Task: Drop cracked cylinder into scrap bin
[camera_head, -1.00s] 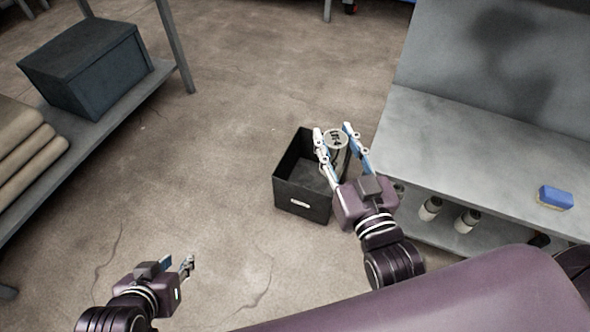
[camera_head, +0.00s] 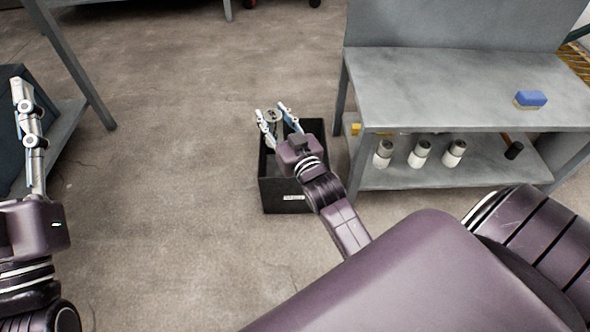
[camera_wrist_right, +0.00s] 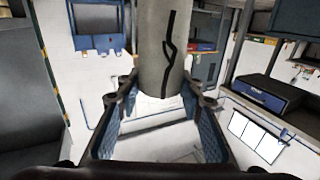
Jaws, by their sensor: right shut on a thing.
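The cracked cylinder (camera_head: 273,117) is grey and sits between the fingertips of my right gripper (camera_head: 274,112), which is shut on it. In the right wrist view the cylinder (camera_wrist_right: 160,50) shows a black jagged crack down its side, between the two fingers (camera_wrist_right: 160,100). The scrap bin (camera_head: 287,197) is a dark open box on the floor with a small pale label on its front. My right gripper and the cylinder appear over the bin's far left part; their height above it is hard to tell. My left gripper (camera_head: 22,95) is at the left edge, seen side-on, far from the bin.
A grey workbench (camera_head: 440,85) stands right of the bin, with a blue and tan block (camera_head: 530,99) on top. Several pale cylinders (camera_head: 420,154) and a dark one (camera_head: 514,150) are on its lower shelf. Another shelf (camera_head: 65,130) stands at left. The floor between is clear.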

